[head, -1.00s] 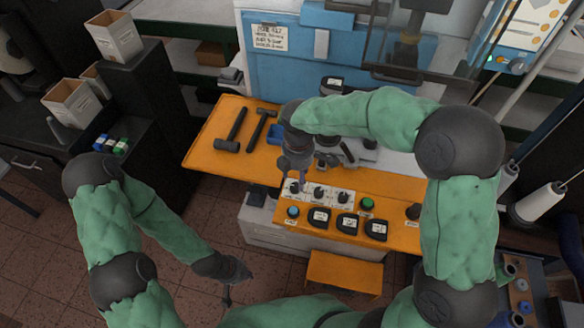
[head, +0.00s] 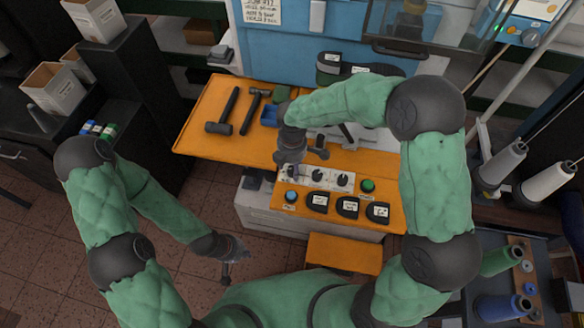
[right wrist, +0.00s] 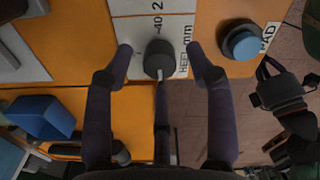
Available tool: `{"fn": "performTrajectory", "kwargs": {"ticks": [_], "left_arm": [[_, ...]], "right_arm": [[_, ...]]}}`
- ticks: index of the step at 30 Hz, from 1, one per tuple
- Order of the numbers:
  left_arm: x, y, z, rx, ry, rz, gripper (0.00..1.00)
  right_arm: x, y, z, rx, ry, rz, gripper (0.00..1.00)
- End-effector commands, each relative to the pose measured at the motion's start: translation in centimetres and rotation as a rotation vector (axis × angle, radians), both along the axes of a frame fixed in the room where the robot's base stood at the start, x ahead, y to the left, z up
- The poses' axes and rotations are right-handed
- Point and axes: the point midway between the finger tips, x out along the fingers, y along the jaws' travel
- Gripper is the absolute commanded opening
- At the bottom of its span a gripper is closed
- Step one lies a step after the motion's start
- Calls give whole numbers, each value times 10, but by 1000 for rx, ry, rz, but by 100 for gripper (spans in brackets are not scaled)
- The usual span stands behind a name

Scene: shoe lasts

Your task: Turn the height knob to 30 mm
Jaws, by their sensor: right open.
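A white panel (head: 330,180) with several dark knobs is set in the orange bench top. In the right wrist view a dark round knob (right wrist: 159,60) stands on a white plate (right wrist: 140,30) with partly readable "HEEL", "mm" and "40" markings. My right gripper (right wrist: 160,50) is open, one finger on each side of this knob, with visible gaps to it. No clear pointer reading shows. In the head view my right gripper (head: 291,160) hides the panel's left end. My left gripper (head: 234,262) hangs low, left of the bench; its jaw opening is unclear.
A blue button (right wrist: 240,42) labelled PAD sits beside the knob. A green button (head: 367,186) and several dark labelled pads (head: 347,205) surround the panel. Two hammers (head: 225,115) and a blue tray (head: 270,116) lie on the bench (head: 205,140) further left.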

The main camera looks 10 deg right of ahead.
Motion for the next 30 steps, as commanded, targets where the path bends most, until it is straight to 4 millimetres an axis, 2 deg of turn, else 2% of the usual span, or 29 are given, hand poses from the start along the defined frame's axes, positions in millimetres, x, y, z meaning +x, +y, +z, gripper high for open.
{"fn": "performTrajectory", "kwargs": {"ticks": [3, 12, 18, 30], "left_arm": [[0, 0, -2, 0, 0, 0, 0], [0, 0, -2, 0, 0, 0, 0], [0, 0, -2, 0, 0, 0, 0], [0, 0, -1, 0, 0, 0, 0]], "right_arm": [[0, 0, -6, 1, -2, -1, 56], [1, 0, -7, 1, -2, -1, 56], [0, 0, -7, 1, -2, 0, 0], [1, 0, -7, 1, -2, -47, 0]]}}
